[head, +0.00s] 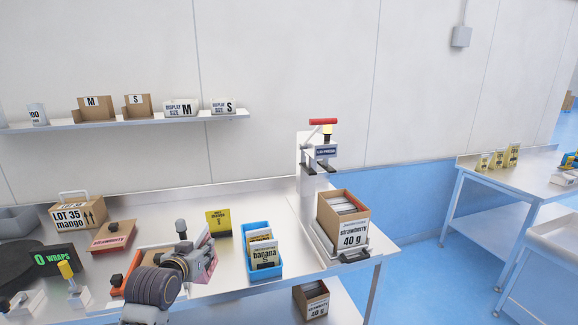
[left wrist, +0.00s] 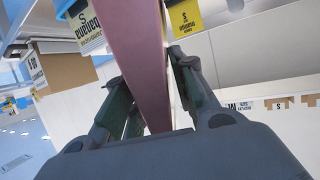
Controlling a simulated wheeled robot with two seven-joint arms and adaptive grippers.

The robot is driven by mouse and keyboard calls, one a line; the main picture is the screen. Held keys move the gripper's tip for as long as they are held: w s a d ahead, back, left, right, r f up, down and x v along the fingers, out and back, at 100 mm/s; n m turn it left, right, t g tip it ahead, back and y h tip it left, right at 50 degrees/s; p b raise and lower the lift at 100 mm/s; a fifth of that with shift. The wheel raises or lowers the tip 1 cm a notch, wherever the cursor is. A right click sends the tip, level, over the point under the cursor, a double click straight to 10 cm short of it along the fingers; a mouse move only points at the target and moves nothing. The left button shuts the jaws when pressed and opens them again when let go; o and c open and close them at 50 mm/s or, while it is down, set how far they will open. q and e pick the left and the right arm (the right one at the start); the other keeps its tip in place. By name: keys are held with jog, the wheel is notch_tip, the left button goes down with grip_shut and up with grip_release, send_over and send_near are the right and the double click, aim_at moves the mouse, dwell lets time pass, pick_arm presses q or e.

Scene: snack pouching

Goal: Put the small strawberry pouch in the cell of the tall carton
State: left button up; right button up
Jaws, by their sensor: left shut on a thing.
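My left gripper (head: 196,262) is shut on a pink-red pouch (head: 208,268), held above the front of the steel table. In the left wrist view the pouch (left wrist: 138,60) stands edge-on between the two fingers (left wrist: 152,88); its print is not readable there. A brown carton labelled strawberry 40 g (head: 343,222) stands open at the right end of the table, filled with several upright packs. I cannot tell which container is the tall carton. Another brown box (head: 150,257) is partly hidden behind my left arm. My right gripper is not in view.
A blue bin (head: 277,266) with banana pouches stands right of the gripper. A yellow mango pouch (head: 218,222) stands behind it. A shelf (head: 150,121) runs above.

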pick_arm(q)
jog(key=s+d+f, duration=0.1)
jog(key=s+f, duration=0.3)
jog(key=f, duration=0.3)
jog(key=s+f, duration=0.4)
jog(key=f, duration=0.3)
jog(key=s+d+f+b, duration=0.1)
jog(key=s+f, duration=0.3)
jog(key=f, duration=0.3)
jog(key=shift+d+n+y, duration=0.3)
jog(key=shift+d+y, duration=0.05)
jog(key=shift+y, duration=0.05)
jog(key=shift+r, duration=0.1)
